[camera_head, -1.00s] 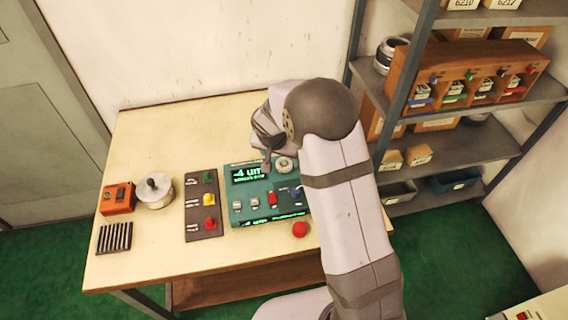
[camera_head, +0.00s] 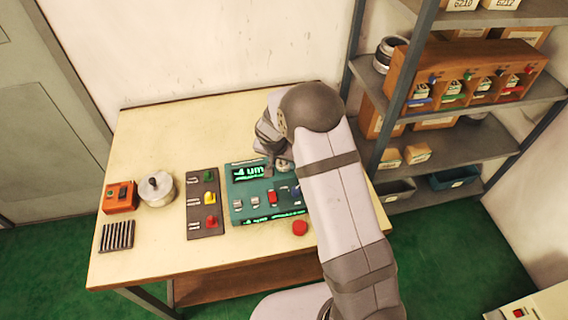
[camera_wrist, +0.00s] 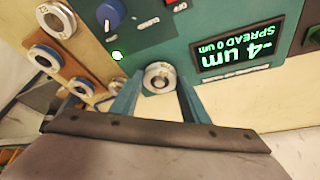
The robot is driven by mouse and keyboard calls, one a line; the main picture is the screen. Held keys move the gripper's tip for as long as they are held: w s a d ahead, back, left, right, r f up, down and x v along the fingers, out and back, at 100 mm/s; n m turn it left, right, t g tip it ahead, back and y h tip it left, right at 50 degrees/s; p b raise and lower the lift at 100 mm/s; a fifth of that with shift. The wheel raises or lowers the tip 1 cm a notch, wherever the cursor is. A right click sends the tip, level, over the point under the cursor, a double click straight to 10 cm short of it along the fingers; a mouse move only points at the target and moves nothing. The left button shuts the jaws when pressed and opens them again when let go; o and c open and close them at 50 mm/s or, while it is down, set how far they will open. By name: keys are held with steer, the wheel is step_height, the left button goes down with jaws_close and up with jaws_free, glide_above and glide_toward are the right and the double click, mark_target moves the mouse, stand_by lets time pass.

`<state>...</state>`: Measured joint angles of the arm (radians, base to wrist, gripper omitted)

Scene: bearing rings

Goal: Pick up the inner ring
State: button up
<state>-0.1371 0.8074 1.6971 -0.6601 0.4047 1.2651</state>
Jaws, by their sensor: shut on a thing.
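The inner ring, a small silver ring with a dark centre, shows in the wrist view (camera_wrist: 159,78) at the edge of the teal gauge box (camera_wrist: 225,20). My gripper (camera_wrist: 159,86) has one finger on each side of the ring and is shut on it. In the head view the gauge box (camera_head: 240,205) stands on the table, and the ring (camera_head: 285,165) is partly hidden by my wrist. I cannot tell whether the ring still touches the box. The box's display (camera_wrist: 237,45) reads -4 um, spread 0 um.
In the wrist view, several other rings (camera_wrist: 57,20) sit at the left on a brown board. On the table (camera_head: 140,250) are a switch panel (camera_head: 204,204), a silver pot (camera_head: 156,190), an orange box (camera_head: 119,198) and a red button (camera_head: 300,228). A shelf rack (camera_head: 450,150) stands at the right.

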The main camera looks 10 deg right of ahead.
steer(key=shift+r+p, duration=0.95)
steer(key=shift+r, duration=2.1)
steer(key=shift+f+b, duration=1.05)
steer(key=shift+f, duration=1)
steer(key=shift+b, duration=0.7)
steer(key=shift+f+b, duration=0.2)
steer(key=shift+b, duration=0.6)
steer(key=shift+f+b, duration=0.7)
steer(key=shift+b, duration=0.2)
stand_by(0.5)
